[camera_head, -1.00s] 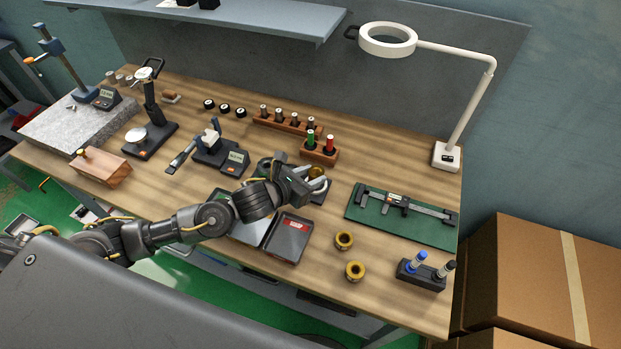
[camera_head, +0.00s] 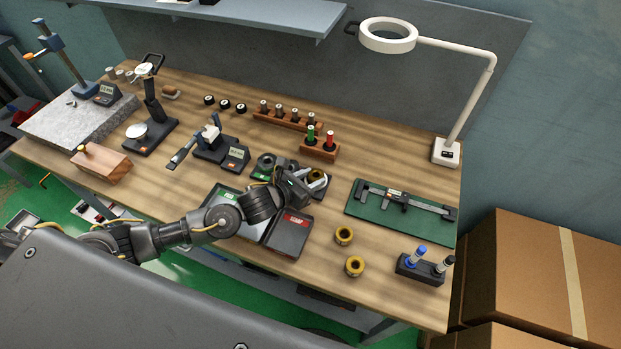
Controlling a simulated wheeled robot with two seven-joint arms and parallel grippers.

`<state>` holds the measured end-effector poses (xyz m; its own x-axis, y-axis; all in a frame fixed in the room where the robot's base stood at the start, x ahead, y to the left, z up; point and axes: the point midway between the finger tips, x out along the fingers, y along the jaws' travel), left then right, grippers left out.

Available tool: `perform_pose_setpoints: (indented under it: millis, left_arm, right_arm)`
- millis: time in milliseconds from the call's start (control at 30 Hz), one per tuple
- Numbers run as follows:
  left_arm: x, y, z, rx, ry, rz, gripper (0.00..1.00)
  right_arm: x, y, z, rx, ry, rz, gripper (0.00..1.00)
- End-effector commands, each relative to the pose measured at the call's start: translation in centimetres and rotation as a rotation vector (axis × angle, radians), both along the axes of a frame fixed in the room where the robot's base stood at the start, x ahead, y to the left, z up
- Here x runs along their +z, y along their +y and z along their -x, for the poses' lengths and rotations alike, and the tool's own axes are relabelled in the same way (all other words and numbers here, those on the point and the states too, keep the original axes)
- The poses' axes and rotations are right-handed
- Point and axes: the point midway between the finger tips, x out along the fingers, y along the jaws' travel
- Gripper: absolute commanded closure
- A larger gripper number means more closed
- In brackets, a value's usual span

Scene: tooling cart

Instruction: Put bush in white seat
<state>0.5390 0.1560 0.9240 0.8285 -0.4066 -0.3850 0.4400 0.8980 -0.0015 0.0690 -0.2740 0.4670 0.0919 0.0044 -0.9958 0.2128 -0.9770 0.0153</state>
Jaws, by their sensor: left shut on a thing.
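My left gripper (camera_head: 308,182) is at the right end of a dark fixture with ring seats. It is shut on a brass bush (camera_head: 316,174), which shows just past the fingers. The bush is over or in the white seat (camera_head: 322,185), a pale ring partly hidden by the gripper; I cannot tell whether it rests in it. A green-marked seat (camera_head: 264,164) is to the left on the same fixture. Two more brass bushes, one nearer the fixture (camera_head: 344,236) and one nearer the front edge (camera_head: 354,266), stand on the table. My right gripper is not in view.
A tray with a red label (camera_head: 290,236) and one with a green label (camera_head: 226,200) lie under or beside my left arm. A caliper on a green mat (camera_head: 400,213) is to the right. A plug rack (camera_head: 320,149) stands behind. A marker holder (camera_head: 422,270) is at front right.

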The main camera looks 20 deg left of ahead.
Motion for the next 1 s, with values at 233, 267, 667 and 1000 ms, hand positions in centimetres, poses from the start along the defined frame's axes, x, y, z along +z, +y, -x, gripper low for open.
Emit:
perform_pose_setpoints:
  millis: [233, 267, 667, 1000]
  left_arm:
    - [-1.3, 0.0, 0.2, 0.0, 0.009, -0.006, 0.95]
    - [-1.3, 0.0, 0.2, 0.0, 0.01, -0.006, 0.95]
    - [-0.6, 0.0, 0.5, -0.003, 0.023, -0.015, 0.54]
    - [2.1, 2.8, 5.9, -0.004, 0.013, -0.009, 0.54]
  right_arm:
    - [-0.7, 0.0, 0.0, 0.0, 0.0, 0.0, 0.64]
    - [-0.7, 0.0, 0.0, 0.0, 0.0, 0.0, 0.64]
    - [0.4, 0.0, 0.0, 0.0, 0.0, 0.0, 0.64]
    - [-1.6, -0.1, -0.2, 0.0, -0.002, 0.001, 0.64]
